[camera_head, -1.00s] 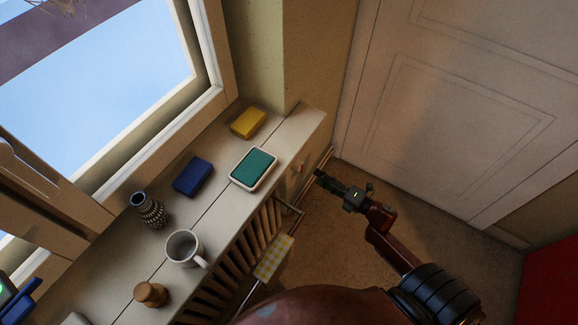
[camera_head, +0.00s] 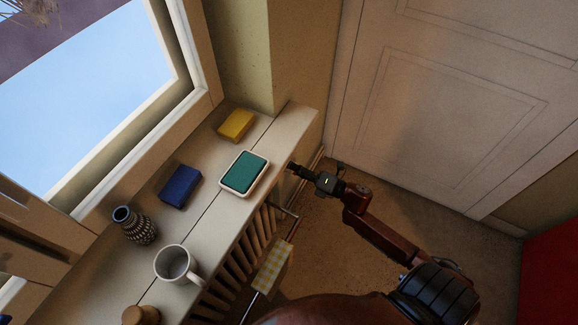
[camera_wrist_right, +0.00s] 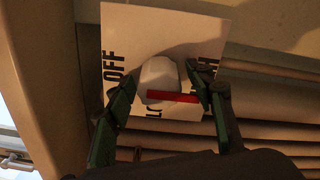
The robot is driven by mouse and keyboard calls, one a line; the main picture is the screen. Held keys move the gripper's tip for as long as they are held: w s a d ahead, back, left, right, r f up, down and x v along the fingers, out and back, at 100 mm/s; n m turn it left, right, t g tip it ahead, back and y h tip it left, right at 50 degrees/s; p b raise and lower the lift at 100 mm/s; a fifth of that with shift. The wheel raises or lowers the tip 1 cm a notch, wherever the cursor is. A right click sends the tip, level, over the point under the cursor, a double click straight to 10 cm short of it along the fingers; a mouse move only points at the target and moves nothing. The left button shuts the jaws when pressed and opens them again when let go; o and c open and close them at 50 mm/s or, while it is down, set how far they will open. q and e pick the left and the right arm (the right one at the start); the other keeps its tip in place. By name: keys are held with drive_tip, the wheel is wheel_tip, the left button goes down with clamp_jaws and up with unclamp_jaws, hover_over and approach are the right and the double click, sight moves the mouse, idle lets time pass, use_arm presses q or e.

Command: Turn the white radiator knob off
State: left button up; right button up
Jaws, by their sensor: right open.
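The white radiator knob (camera_wrist_right: 160,75) shows in the right wrist view, on a white plate (camera_wrist_right: 200,28). A red bar lies across the knob's lower edge, extending right. The plate reads "OFF" at the left; lettering below and at the right is partly hidden. My right gripper (camera_wrist_right: 160,70) is open, with one dark green finger on each side of the knob; I cannot tell whether they touch it. In the head view my right gripper (camera_head: 294,169) is at the radiator's far end, below the sill, and the knob is hidden. My left gripper is not in view.
A checked cloth (camera_head: 273,267) hangs by the radiator slats (camera_head: 243,258). Open floor (camera_head: 390,230) lies before the door (camera_head: 450,105).

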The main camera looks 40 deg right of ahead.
drive_tip(key=shift+c, duration=0.6)
drive_tip(key=c, duration=1)
drive_tip(key=shift+c, duration=0.2)
